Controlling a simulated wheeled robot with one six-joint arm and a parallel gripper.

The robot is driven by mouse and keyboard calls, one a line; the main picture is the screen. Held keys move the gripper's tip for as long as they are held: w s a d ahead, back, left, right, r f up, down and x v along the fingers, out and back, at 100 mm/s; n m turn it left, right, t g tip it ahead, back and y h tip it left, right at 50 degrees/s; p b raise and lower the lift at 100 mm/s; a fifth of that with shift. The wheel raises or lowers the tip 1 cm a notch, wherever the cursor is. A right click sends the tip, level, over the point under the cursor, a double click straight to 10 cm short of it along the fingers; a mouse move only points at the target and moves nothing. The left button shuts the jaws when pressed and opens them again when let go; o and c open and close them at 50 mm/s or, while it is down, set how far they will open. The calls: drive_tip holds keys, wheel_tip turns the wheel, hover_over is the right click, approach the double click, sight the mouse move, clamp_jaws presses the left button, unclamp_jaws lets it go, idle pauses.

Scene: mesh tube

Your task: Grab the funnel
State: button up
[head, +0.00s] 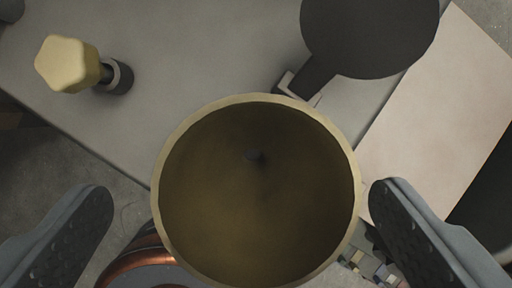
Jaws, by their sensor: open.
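The funnel (205,200) is a brass-coloured round cone seen from above, with its wide mouth facing me and a small dark hole near its middle. It fills the lower centre of the head view. My gripper (240,205) is open. One finger is to the left of the funnel and one to the right, with a gap between each finger and the rim in the picture. The funnel's outer wall and spout are hidden below its rim, so I cannot tell what it rests on.
A grey table (215,50) lies behind. A yellow knob (68,64) on a dark stem stands at the upper left. A black round paddle-like thing (370,35) is at the upper right, near a pale board (440,110). A copper-coloured round thing (145,265) is partly hidden at the lower left.

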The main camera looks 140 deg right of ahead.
drive_tip(key=shift+d+x, duration=0.2)
drive_tip(key=shift+x, duration=0.95)
drive_tip(key=shift+d+x, duration=0.15)
drive_tip(key=shift+x, duration=1.05)
drive_tip(key=shift+w, duration=0.15)
drive_tip(key=c, duration=1.1)
drive_tip(key=shift+r, duration=0.15)
